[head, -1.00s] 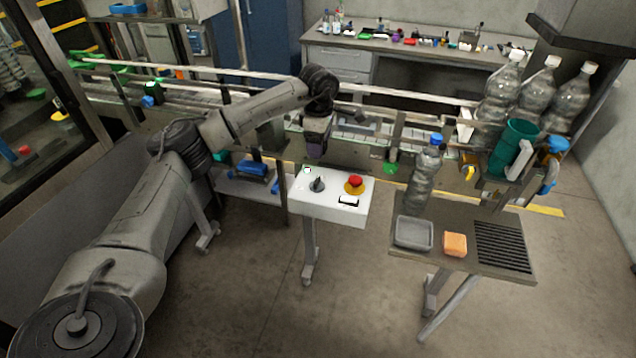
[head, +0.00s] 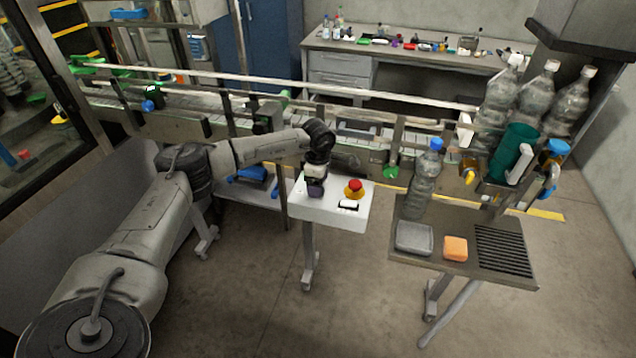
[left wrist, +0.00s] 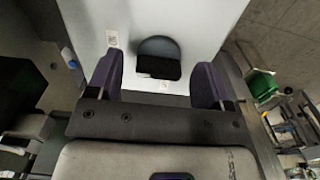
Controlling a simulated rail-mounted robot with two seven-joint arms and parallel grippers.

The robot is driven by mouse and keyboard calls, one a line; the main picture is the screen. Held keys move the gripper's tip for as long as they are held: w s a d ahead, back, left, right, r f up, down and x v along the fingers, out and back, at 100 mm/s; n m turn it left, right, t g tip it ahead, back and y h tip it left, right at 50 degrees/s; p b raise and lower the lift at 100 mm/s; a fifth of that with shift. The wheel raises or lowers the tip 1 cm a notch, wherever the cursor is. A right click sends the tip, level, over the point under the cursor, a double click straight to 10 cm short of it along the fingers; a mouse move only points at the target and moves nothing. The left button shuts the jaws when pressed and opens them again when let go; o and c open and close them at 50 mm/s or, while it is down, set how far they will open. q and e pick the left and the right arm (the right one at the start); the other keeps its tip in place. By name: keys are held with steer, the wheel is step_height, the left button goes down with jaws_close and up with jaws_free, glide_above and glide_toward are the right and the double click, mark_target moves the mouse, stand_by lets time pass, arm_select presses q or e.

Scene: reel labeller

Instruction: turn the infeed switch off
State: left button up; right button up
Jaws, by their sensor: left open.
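The white control box (head: 327,214) stands on a grey post in the middle of the head view. A dark knob switch (left wrist: 158,57) sits on its white face in the left wrist view, taken to be the infeed switch. In the head view the knob is hidden by my left gripper (head: 315,187), which points down over the box's left part. In the left wrist view my left gripper (left wrist: 157,78) is open, its two purple fingers on either side of the knob with gaps. Contact with the knob does not show. My right gripper is in neither view.
A red button on a yellow base (head: 354,188) and a small black-and-white piece (head: 348,205) sit right of the gripper on the box. The conveyor (head: 230,108) runs behind. A side table (head: 465,268) with a bottle (head: 425,180) stands to the right.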

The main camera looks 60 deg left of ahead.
arm_select(q)
steer(key=shift+f, duration=0.1)
steer(key=c, duration=0.9)
steer(key=shift+c, duration=0.2)
